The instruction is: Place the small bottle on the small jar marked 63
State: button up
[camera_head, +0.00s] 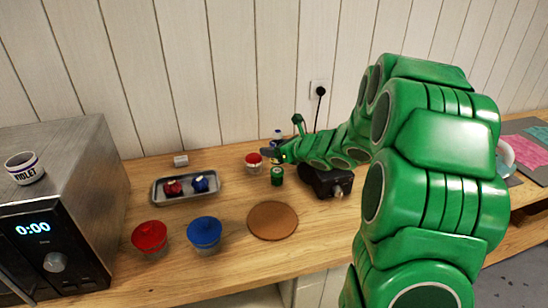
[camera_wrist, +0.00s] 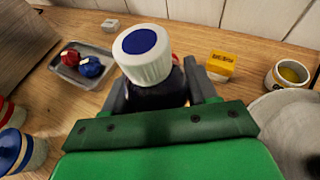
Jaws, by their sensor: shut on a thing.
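The small bottle (camera_wrist: 155,85) has a dark body and a white cap with a blue top. My gripper (camera_wrist: 158,97) is shut on it in the wrist view, holding it upright between the fingers. In the head view the bottle (camera_head: 278,136) shows just behind my gripper (camera_head: 272,153). A small white jar with a red top (camera_head: 253,161) stands just left of the gripper. A small green jar (camera_head: 277,175) stands in front of it. I cannot read the number 63 on any jar. In the wrist view a red bit (camera_wrist: 175,60) shows behind the bottle, mostly hidden.
A metal tray (camera_head: 213,191) holds a red and a blue item. Larger red-lidded (camera_head: 150,236) and blue-lidded (camera_head: 204,232) jars stand in front. A round brown mat (camera_head: 272,220) lies bare. A yellow box (camera_wrist: 220,65) and a cup (camera_wrist: 287,75) stand at right in the wrist view.

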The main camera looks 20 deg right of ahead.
jog(key=shift+w+f, duration=0.3)
jog(key=shift+f, duration=1.6)
jog(key=o, duration=1.1)
jog(key=shift+f, duration=0.1)
